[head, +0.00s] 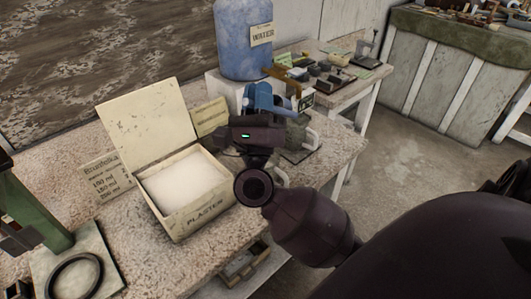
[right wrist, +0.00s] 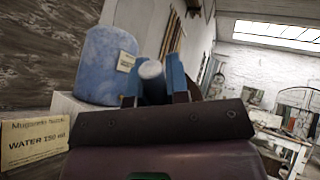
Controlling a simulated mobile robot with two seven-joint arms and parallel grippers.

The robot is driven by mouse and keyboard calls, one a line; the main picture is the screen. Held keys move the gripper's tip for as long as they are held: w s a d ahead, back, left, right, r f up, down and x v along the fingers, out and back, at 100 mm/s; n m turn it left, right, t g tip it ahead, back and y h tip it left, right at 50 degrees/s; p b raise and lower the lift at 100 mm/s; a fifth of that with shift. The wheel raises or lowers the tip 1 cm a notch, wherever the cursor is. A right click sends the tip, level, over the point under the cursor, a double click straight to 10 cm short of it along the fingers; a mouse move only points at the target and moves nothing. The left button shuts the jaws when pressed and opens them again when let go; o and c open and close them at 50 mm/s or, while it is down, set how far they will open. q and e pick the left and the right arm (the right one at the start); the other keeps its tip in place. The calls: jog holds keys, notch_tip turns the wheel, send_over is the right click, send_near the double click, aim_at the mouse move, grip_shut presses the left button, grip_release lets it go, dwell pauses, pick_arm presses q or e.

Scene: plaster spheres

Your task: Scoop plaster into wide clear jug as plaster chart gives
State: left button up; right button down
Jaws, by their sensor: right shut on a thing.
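The plaster box (head: 206,219) stands open on the bench in the head view, with white plaster (head: 183,187) inside and its lid raised. A chart card (head: 104,178) with several ml lines leans left of it. My right gripper (head: 265,97) is beyond the box to the right, its blue fingers shut on a pale round-ended thing (right wrist: 151,70), seen between them in the right wrist view. I cannot tell what it is. A pale handle (head: 313,136) shows behind my gripper; its vessel is mostly hidden, so I cannot tell if it is the wide clear jug. My left gripper is not in view.
A blue water tank (head: 240,42) stands on a white block behind my gripper. A card reading WATER 150 ml (right wrist: 34,142) shows in the right wrist view. A black ring (head: 75,277) lies on a board at front left, near a green stand (head: 38,208).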

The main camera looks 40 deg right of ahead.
jog(key=d+r+m+g+p, duration=0.1)
jog(key=p, duration=0.1)
jog(key=d+r+m+g+h+p, duration=0.1)
jog(key=r+m+g, duration=0.1)
jog(key=shift+r+m+g+p, duration=0.25)
jog(key=shift+m+g+p, duration=0.05)
jog(key=shift+p, duration=0.05)
jog(key=shift+w+d+r+m+g+p, duration=0.1)
jog(key=shift+d+r+m+g+p, duration=0.45)
jog(key=shift+g+p, duration=0.25)
jog(key=shift+d+r+m+p, duration=0.1)
jog(key=shift+m+p, duration=0.15)
jog(key=shift+p, duration=0.15)
pick_arm(q)
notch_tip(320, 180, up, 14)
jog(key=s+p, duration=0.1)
jog(key=p, duration=0.9)
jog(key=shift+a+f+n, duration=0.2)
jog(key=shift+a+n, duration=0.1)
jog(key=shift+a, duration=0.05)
pick_arm(e)
jog(key=d+r+m+g+y, duration=0.4)
jog(key=d+g, duration=0.1)
jog(key=d, duration=0.1)
jog(key=shift+w+m, duration=0.3)
jog(key=shift+w, duration=0.05)
